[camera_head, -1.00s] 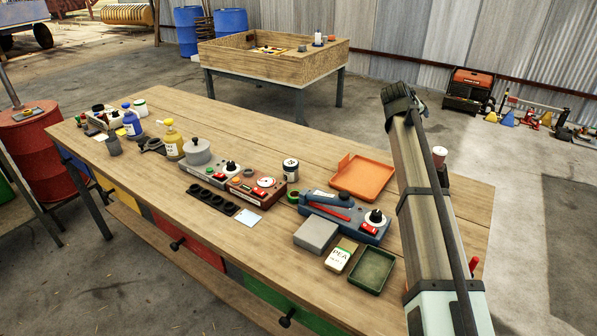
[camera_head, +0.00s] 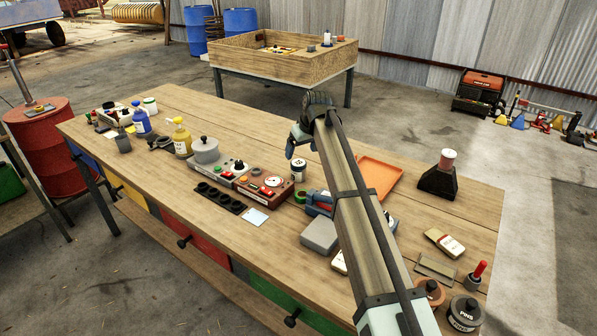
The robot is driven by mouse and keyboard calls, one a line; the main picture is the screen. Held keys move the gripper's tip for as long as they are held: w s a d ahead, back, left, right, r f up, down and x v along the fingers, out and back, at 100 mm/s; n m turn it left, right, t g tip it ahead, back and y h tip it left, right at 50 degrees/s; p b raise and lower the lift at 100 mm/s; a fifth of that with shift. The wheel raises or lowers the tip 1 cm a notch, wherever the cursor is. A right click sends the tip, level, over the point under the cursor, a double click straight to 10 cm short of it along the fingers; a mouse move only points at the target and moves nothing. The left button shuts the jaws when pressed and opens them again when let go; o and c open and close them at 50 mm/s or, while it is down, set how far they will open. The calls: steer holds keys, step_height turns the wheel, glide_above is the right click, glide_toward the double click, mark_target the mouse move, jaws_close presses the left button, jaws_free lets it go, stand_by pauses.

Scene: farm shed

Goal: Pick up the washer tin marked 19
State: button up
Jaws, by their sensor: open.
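A small white tin with a dark lid (camera_head: 298,170) stands upright on the wooden workbench (camera_head: 400,150), just right of the brown control box. It has a dark mark on its label, too small to read for certain; it may be the tin marked 19. My gripper (camera_head: 290,153) is at the far end of my arm, mostly hidden behind it. It appears above the bench, close to the tin in the picture and apart from it. Its fingers are open, and I see nothing held.
Control boxes (camera_head: 262,182), a grey pot (camera_head: 204,150) and a yellow bottle (camera_head: 181,138) stand left of the tin. An orange tray (camera_head: 378,172) and a grey box (camera_head: 319,236) lie to the right. My arm covers part of the blue box (camera_head: 318,205). The bench's back strip is clear.

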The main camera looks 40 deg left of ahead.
mark_target(300, 163)
steer(key=x, duration=0.4)
steer(key=shift+w+a+f, duration=0.1)
steer(key=shift+w+f, duration=0.05)
steer(key=shift+f, duration=0.2)
steer(key=shift+d+x, duration=0.15)
steer(key=shift+x, duration=1.2)
steer(key=shift+d+x, duration=0.15)
steer(key=shift+x, duration=1.2)
steer(key=shift+w, duration=0.1)
steer(key=shift+c, duration=0.2)
steer(key=c, duration=1.1)
